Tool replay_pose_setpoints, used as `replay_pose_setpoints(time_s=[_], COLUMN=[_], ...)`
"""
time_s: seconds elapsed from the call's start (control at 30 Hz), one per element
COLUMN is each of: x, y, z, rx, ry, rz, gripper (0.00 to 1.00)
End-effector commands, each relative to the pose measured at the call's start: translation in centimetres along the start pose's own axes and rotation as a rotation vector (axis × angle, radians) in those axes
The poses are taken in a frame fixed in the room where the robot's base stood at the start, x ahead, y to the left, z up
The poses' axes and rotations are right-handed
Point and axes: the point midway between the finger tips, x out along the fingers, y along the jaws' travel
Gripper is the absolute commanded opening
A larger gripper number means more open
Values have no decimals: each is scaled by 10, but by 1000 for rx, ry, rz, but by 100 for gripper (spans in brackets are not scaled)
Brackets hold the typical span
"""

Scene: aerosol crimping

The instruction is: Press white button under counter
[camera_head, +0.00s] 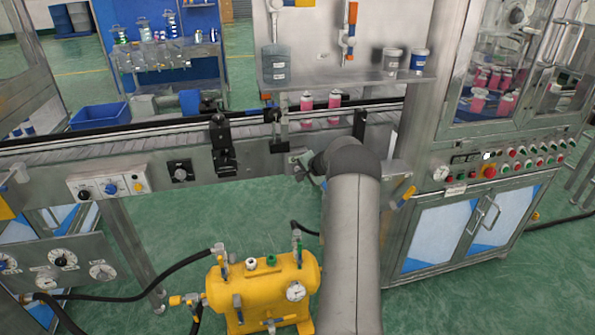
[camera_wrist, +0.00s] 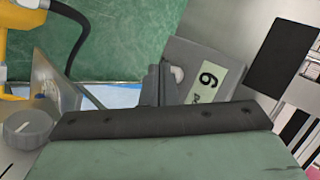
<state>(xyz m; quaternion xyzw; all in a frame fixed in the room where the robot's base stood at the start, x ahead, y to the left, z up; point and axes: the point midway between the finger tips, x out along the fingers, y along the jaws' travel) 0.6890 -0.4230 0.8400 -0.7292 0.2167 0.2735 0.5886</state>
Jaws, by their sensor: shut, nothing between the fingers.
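In the wrist view, a small round whitish button (camera_wrist: 177,75) sits on a grey box (camera_wrist: 197,62) beside a label reading "6". My gripper (camera_wrist: 160,76) shows as dark, shut fingers with nothing between them, just left of the button. The picture does not settle whether they touch it. I cannot make out this button or the fingertips there.
A yellow tank (camera_head: 262,285) with a gauge and hoses stands on the floor below. A yellow-handled valve (camera_head: 403,196) is right of my arm. A cabinet panel (camera_head: 510,160) with several coloured buttons is farther right. A grey knob (camera_wrist: 27,129) is at the wrist view's lower left.

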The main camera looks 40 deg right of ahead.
Motion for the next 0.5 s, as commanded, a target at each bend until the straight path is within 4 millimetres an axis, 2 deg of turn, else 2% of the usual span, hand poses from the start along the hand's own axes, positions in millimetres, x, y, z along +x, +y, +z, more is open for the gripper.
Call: replay_pose_setpoints(time_s=[0.5], x=[3], y=[-2], z=[-2], rx=[-1], ry=[0], rz=[0], gripper=[0])
